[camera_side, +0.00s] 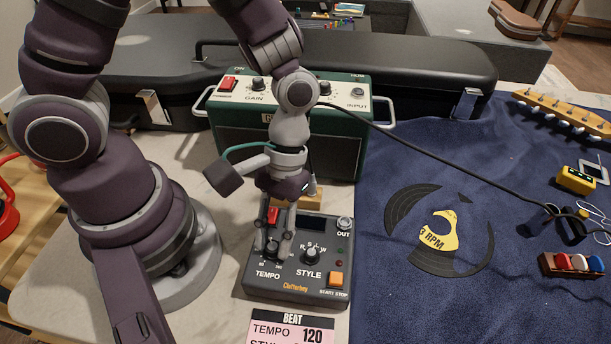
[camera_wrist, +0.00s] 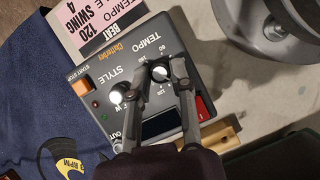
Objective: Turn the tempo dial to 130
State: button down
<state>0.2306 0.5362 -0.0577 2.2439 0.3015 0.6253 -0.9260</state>
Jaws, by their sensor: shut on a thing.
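My gripper (camera_side: 273,247) points down at the machine and is shut on this dial. In the wrist view its two fingers (camera_wrist: 160,78) stand on either side of the dial. The fingers cover part of the scale, and I cannot read the dial's setting. The machine's display (camera_wrist: 162,122) looks dark, with no readable number. The style dial (camera_side: 311,255) sits just right of my fingers in the side view.
A pink card (camera_side: 290,329) in front of the machine reads BEAT, TEMPO 120. The machine also has a red switch (camera_side: 272,215) and an orange start/stop button (camera_side: 336,279). A green amplifier (camera_side: 340,150) stands behind. A blue cloth (camera_side: 400,300) lies to the right.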

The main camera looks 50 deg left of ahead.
dwell(0.4)
jog(key=m, duration=0.2)
jog(key=m+y, duration=0.1)
jog(key=m, duration=0.1)
jog(key=shift+d+g+y, duration=0.1)
jog(key=shift+g+y, duration=0.2)
jog(key=m, duration=0.2)
jog(key=m+y, duration=0.1)
jog(key=m, duration=0.2)
jog(key=shift+d+y, duration=0.15)
jog(key=shift+y, duration=0.15)
jog(key=m, duration=0.2)
jog(key=m+y, duration=0.1)
jog(key=m, duration=0.1)
jog(key=shift+d+t+y, duration=0.1)
jog(key=shift+t+y, duration=0.2)
jog(key=shift+t, duration=0.1)
jog(key=m+t+y, duration=0.1)
jog(key=m, duration=0.3)
jog(key=shift+s, duration=0.1)
jog(key=shift+m, duration=0.5)
jog(key=shift+t, duration=0.3)
jog(key=c, duration=1)
grip_release()
jog(key=shift+o, duration=0.2)
